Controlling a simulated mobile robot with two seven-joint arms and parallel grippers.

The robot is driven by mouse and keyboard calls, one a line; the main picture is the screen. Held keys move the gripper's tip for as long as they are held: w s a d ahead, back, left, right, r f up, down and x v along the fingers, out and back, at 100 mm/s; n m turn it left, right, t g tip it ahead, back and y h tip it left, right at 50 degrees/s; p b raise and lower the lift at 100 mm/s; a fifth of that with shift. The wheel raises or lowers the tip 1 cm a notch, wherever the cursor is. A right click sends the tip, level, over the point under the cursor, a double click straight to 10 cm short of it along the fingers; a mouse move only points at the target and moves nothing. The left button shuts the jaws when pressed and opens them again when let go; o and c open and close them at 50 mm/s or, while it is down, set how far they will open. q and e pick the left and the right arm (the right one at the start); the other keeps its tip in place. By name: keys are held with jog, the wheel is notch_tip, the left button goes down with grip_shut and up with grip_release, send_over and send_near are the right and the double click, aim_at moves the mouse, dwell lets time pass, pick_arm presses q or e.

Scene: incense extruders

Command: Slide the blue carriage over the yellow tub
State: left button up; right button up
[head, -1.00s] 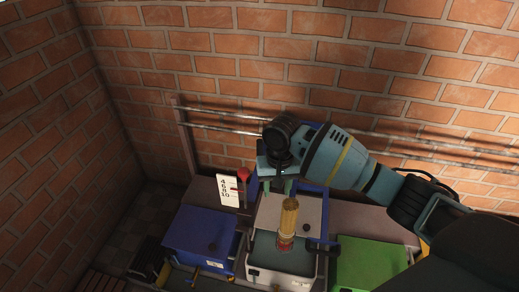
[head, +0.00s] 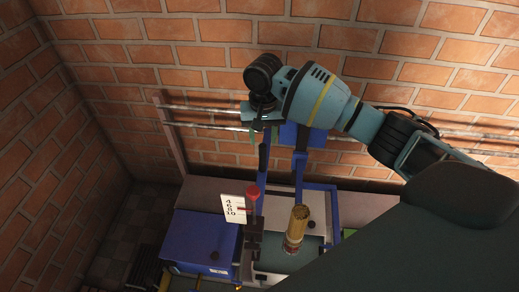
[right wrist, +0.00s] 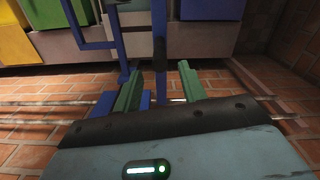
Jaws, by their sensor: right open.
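The blue carriage (head: 304,137) is a blue frame with uprights, set at the rails on the back wall. One upright has a black sleeve (right wrist: 159,52). My right gripper (head: 266,132) is at this upright near the rails. In the right wrist view its green fingers (right wrist: 160,80) are open, with the upright between them and gaps on both sides. The yellow tub (right wrist: 12,42) shows at the left edge of the right wrist view, beside a green tub (right wrist: 52,12). My arm hides that area in the head view. My left gripper is not in view.
Two metal rails (head: 205,125) run along the brick wall. A blue tub (head: 200,240) stands at left, beside a number card (head: 232,208) and a red-knobbed lever (head: 253,192). A gold cylinder (head: 297,225) stands upright at the middle station.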

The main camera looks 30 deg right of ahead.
aim_at(263, 154)
jog(key=shift+f+b, duration=0.6)
jog(key=shift+f, duration=3.3)
grip_shut()
